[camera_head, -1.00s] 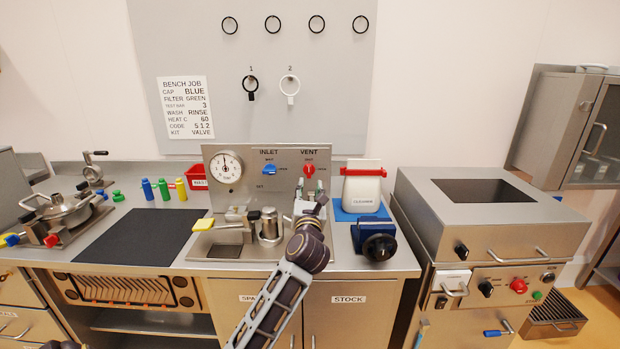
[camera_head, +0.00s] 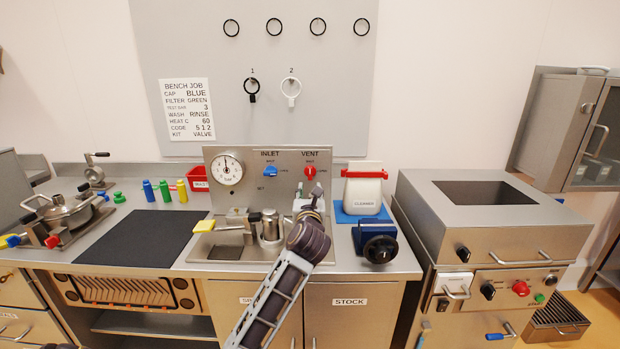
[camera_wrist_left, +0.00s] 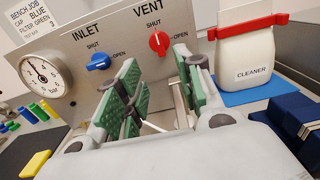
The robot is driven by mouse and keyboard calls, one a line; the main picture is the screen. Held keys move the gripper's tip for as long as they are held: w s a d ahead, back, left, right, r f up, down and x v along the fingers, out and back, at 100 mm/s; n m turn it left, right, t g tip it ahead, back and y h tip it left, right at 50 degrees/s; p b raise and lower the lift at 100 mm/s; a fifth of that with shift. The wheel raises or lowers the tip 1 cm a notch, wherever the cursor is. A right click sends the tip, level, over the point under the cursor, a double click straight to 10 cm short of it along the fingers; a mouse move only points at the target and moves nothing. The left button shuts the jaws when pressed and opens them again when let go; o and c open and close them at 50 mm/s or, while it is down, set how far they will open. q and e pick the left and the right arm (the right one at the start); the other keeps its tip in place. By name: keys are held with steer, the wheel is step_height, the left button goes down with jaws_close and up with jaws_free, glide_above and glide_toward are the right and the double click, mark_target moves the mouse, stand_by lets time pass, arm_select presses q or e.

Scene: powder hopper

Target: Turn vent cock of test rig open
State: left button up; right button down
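The red vent cock (camera_head: 310,173) is on the upright panel (camera_head: 238,193) of the test rig, under the word VENT. In the left wrist view the vent cock (camera_wrist_left: 159,42) has its handle nearly upright, toward the SHUT mark, with OPEN to its right. My left gripper (camera_head: 311,193) is just below and in front of it. In the left wrist view the green-padded fingers of the left gripper (camera_wrist_left: 158,70) are apart and empty, with the cock beyond the gap between their tips, not touched. My right gripper is not in view.
The blue inlet cock (camera_head: 271,171) is left of the vent cock, and a pressure gauge (camera_head: 227,169) is farther left. A white cleaner container (camera_head: 362,193) with a red top stands close on the right. A metal cylinder (camera_head: 270,225) and a yellow-handled lever (camera_head: 204,226) are below the panel.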

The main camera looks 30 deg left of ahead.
mark_target(310, 175)
arm_select(q)
steer(key=shift+x, duration=6.4)
steer(key=shift+s, duration=0.1)
steer(key=shift+c, duration=0.3)
jaws_close()
